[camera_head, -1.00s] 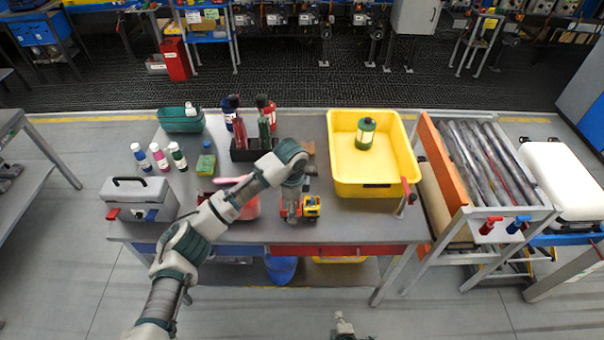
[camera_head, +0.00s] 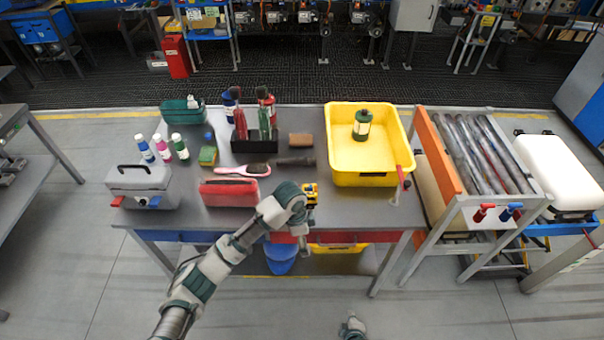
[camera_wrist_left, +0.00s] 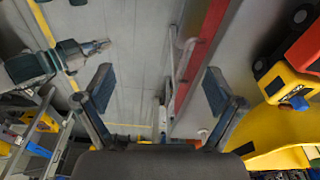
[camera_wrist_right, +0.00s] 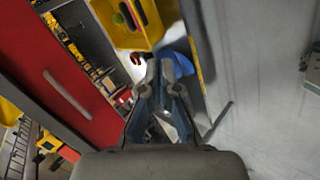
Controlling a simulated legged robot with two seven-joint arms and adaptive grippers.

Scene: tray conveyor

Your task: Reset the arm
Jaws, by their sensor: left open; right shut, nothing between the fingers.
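My left arm (camera_head: 219,265) reaches in from the lower left in the head view. Its gripper points down at the table's front edge, and its fingers are mostly hidden there. In the left wrist view my left gripper (camera_wrist_left: 155,85) is open with nothing between the fingers. My right gripper (camera_head: 351,320) is low at the bottom edge of the head view, apart from the table. In the right wrist view its fingers (camera_wrist_right: 165,65) are together and empty. It also shows at the left of the left wrist view (camera_wrist_left: 105,45).
A toy truck (camera_head: 310,190) stands on the table just behind my left gripper. A red case (camera_head: 228,193), a hairbrush (camera_head: 252,169) and a yellow bin (camera_head: 365,178) are on the table. Below it are a red drawer (camera_wrist_right: 60,80) and a blue bucket (camera_head: 281,262).

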